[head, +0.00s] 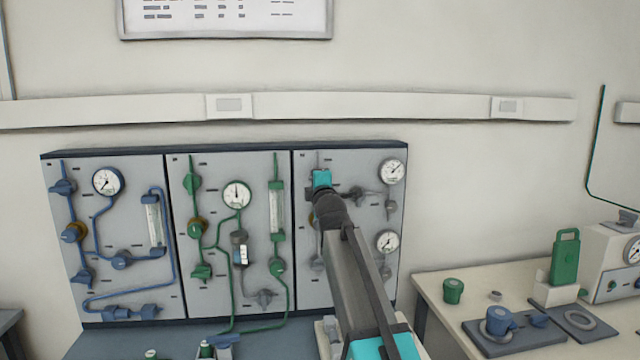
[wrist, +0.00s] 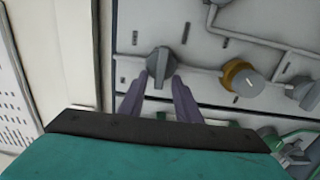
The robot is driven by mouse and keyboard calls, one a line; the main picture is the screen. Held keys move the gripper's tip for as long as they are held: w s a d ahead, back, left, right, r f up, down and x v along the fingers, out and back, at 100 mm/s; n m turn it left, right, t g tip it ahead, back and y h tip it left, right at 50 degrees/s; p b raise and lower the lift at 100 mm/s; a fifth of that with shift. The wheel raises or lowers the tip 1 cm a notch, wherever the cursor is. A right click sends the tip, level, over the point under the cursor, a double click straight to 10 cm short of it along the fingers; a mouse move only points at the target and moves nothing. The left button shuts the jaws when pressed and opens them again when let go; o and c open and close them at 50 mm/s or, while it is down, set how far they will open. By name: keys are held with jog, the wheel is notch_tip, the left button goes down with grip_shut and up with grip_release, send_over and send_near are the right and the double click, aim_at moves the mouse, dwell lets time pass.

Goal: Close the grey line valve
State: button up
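A grey line valve handle (wrist: 160,62) shows in the wrist view, a blocky lever on the grey panel. It stands just ahead of my gripper (wrist: 157,82). The two fingers are apart, one on each side of the handle's lower end. I cannot tell whether either finger touches it. In the head view my gripper (head: 321,180) is at the upper left of the grey-piped right panel (head: 350,220). There the arm and gripper hide the valve handle and the fingertips.
A brass-coloured knob (wrist: 240,76) sits right of the handle in the wrist view. Pressure gauges (head: 392,171) and grey fittings stick out of the right panel. Green-piped (head: 205,165) and blue-piped (head: 130,170) panels stand to the left. A bench (head: 430,283) with loose items is at the right.

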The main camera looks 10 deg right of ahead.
jog(key=shift+s, duration=0.1)
jog(key=s+b, duration=0.2)
jog(key=s, duration=1.1)
jog(key=shift+s, duration=0.3)
dwell(0.9)
